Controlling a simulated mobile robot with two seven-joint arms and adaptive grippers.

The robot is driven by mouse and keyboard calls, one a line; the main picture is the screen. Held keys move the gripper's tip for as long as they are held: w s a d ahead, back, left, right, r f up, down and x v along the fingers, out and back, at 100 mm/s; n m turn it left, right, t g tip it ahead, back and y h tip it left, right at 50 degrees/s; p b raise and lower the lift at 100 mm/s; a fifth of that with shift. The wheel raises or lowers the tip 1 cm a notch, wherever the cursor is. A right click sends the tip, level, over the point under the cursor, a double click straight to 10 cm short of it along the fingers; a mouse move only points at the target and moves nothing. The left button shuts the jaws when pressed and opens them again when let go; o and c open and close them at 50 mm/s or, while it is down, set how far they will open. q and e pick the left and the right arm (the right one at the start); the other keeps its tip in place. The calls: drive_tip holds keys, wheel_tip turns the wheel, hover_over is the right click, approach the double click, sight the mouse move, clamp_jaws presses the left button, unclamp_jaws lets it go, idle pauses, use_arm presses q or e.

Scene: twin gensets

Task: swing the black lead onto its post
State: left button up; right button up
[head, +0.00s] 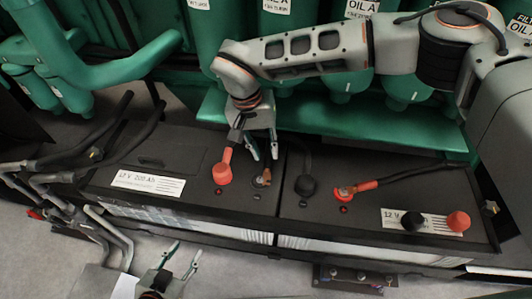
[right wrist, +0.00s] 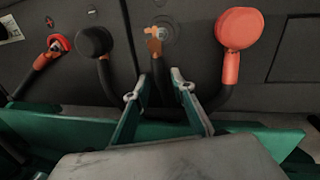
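The black lead (right wrist: 160,88) runs up from the green frame to a bare copper lug (right wrist: 154,40). In the right wrist view the lug lies just left of a metal post (right wrist: 168,32), overlapping its edge; I cannot tell whether they touch. In the head view the post (head: 259,182) is on the left battery (head: 150,150). My right gripper (right wrist: 158,78) has its fingers apart on either side of the lead, with a gap on the right; in the head view it points down (head: 265,157) over the lead. My left gripper (head: 181,258) is open and empty at the front bottom.
A red-capped terminal (head: 224,168) and a black-capped terminal (head: 306,185) flank the post. A red lead (head: 370,184) sits on the right battery (head: 390,175). Loose-looking black (head: 412,222) and red (head: 458,221) caps are at its right front. Green pipework (head: 110,62) crowds the back.

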wheel_tip(320, 180, up, 10)
drive_tip(key=a, duration=0.2)
drive_tip(key=shift+f, duration=0.25)
drive_tip(key=shift+w, duration=0.1)
